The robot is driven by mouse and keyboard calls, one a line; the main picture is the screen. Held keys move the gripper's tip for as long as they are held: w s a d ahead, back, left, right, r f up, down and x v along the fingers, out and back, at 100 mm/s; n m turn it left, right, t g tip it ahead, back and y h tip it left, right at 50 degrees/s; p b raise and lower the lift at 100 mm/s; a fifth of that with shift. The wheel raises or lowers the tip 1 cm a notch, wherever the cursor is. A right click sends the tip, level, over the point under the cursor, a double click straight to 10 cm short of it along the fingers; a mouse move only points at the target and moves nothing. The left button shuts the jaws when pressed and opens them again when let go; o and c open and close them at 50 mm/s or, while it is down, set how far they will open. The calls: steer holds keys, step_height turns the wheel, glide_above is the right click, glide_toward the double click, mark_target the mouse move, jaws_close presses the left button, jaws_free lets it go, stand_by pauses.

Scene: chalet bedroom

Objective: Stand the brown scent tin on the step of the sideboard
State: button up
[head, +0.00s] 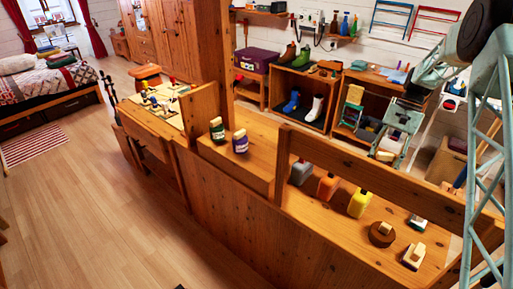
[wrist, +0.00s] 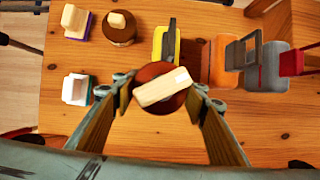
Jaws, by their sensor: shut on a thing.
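My gripper (wrist: 162,88) is shut on the brown scent tin (wrist: 179,102), a round reddish-brown body with a pale block on top, seen from above between the fingers. In the head view my gripper (head: 386,148) is above the back of the sideboard (head: 215,210), behind its top rail; only a pale part of the held tin (head: 385,156) shows clearly there. The step (head: 255,165) is the raised left part of the sideboard. A dark green bottle (head: 217,130) and a purple one (head: 240,142) stand on it, with bare wood to their right.
On the lower top stand a grey container (head: 299,172), an orange one (head: 327,187), a yellow one (head: 359,205), a round brown thing with a pale knob (head: 382,234), and two pale-topped blocks (head: 413,256). The wooden rail (head: 390,172) and a thick post (head: 212,60) are obstacles.

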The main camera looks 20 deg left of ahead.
steer(key=w+a+r+m+t+y+p, duration=0.1)
steer(key=w+a+r+m+p, duration=0.25)
steer(key=a, duration=0.85)
steer(key=w+a+r+m+t+y+p, duration=0.15)
steer(key=w+a+r+m, duration=0.3)
steer(key=a, duration=0.75)
steer(key=s+a+f+m+t, duration=0.1)
steer(key=s+a+m, duration=0.2)
steer(key=a, duration=1)
steer(key=s+a+f+m+t, duration=0.1)
steer(key=s+a+m, duration=0.3)
steer(key=a, duration=1)
steer(key=s+p, duration=0.1)
steer(key=s, duration=0.2)
steer(key=shift+f, duration=0.15)
steer(key=shift+s+a+t, duration=0.15)
steer(key=shift+t, duration=0.1)
steer(key=shift+f, duration=3.15)
steer(key=shift+f, duration=0.1)
steer(key=shift+f, duration=1.8)
steer(key=shift+f, duration=0.15)
